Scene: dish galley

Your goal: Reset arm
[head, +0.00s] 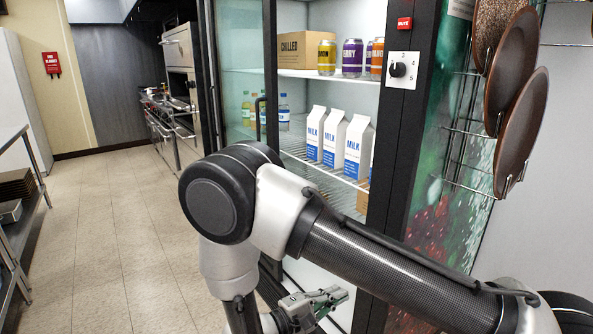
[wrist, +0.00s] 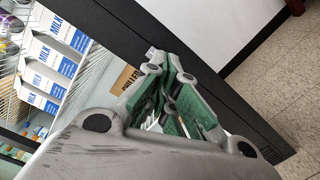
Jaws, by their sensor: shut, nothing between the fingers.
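My gripper (head: 334,296) hangs low in front of the fridge in the head view, below the bent elbow of my arm. In the wrist view my gripper (wrist: 157,62) shows its grey links and green pads, with the fingertips close together. It is shut and holds nothing. The fridge frame (wrist: 105,28) runs diagonally behind the fingers there. Part of the gripper's body is cut off at the bottom edge of the head view.
The fridge is open. Milk cartons (head: 333,138) stand on its middle shelf, with cans (head: 352,57) and a chilled box (head: 307,50) above. Round pans (head: 521,110) hang at the right. A metal rack (head: 20,215) stands at the left. The tiled floor (head: 110,230) between is clear.

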